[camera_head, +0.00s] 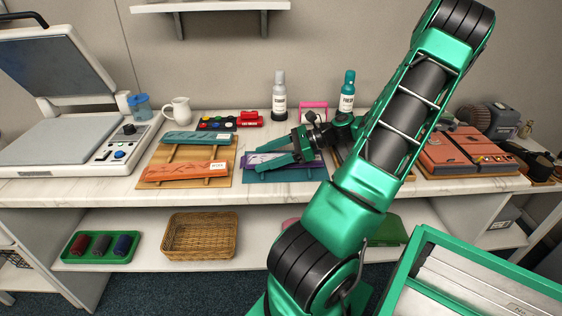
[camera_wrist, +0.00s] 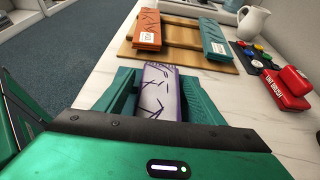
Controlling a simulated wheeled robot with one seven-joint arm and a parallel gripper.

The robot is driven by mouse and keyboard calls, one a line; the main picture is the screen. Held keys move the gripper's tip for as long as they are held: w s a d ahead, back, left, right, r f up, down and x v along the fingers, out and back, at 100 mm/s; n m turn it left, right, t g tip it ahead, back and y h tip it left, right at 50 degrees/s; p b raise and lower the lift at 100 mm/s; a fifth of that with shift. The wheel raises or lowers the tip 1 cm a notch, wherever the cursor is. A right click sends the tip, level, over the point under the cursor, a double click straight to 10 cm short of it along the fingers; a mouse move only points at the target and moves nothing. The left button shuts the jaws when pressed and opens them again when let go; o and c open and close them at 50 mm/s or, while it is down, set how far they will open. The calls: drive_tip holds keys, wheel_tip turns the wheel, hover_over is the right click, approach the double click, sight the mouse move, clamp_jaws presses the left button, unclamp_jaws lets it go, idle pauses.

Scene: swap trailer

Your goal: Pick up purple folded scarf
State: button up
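The purple folded scarf (camera_head: 256,158) has a pale face with dark line marks and a purple edge. It lies at the left part of a teal mat (camera_head: 290,175) on the counter. My gripper (camera_head: 275,153) is low over the mat, with its green fingers reaching left. In the wrist view, the scarf (camera_wrist: 160,88) lies between the two fingers (camera_wrist: 160,98), one on each side. The fingers are apart, and I see no clear grip on the scarf. Its near end is hidden by my gripper.
A wicker basket (camera_head: 200,236) is on the lower shelf.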

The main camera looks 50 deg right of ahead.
drive_tip(key=c, duration=0.9)
drive_tip(key=shift+r, duration=0.15)
